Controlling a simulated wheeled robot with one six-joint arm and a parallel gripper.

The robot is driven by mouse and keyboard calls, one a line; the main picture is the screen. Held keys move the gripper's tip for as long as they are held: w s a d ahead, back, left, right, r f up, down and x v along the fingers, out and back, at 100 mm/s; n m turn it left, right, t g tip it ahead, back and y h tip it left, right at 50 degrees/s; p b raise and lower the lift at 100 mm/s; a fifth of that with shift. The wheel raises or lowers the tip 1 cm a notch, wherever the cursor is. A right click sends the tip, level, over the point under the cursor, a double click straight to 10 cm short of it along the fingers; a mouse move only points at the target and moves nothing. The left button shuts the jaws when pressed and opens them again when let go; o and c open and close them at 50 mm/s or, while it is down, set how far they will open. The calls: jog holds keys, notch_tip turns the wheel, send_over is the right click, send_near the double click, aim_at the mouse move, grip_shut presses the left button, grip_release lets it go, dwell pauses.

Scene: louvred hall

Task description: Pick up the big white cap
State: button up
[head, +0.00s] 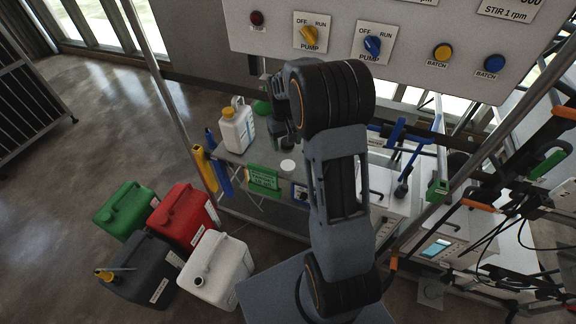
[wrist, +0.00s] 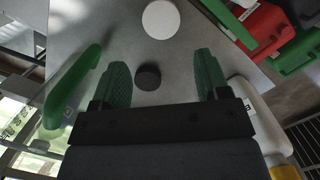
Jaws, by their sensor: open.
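The big white cap (head: 288,167) lies on the grey bench top (head: 262,154), near its front edge. It also shows in the wrist view as a round white disc (wrist: 161,19) at the top, beyond my fingertips. My gripper (wrist: 160,62) has green fingers, spread wide with nothing between them gripped. A smaller black cap (wrist: 148,77) lies on the bench below, seen between the fingers. In the head view my gripper (head: 281,134) hangs over the bench behind the white cap, partly hidden by my arm.
A white jug (head: 237,128) with a yellow cap stands left of my gripper. A green-handled object (wrist: 73,88) is close on the other side. Green, red, black and white canisters (head: 218,268) stand on the floor. A panel with knobs (head: 345,38) rises behind.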

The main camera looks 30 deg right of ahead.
aim_at(288, 165)
jog(key=shift+s+a+f+p, duration=0.1)
jog(key=shift+s+f+p, duration=0.15)
jog(key=shift+f, duration=1.3)
jog(key=shift+s+f+p, duration=0.1)
jog(key=shift+s+f, duration=0.3)
jog(key=shift+f, duration=1.1)
jog(key=shift+s+a+f+p, duration=0.1)
jog(key=shift+s+f+p, duration=0.15)
jog(key=shift+f, duration=1.3)
jog(key=c, duration=0.6)
jog(key=shift+r, duration=0.1)
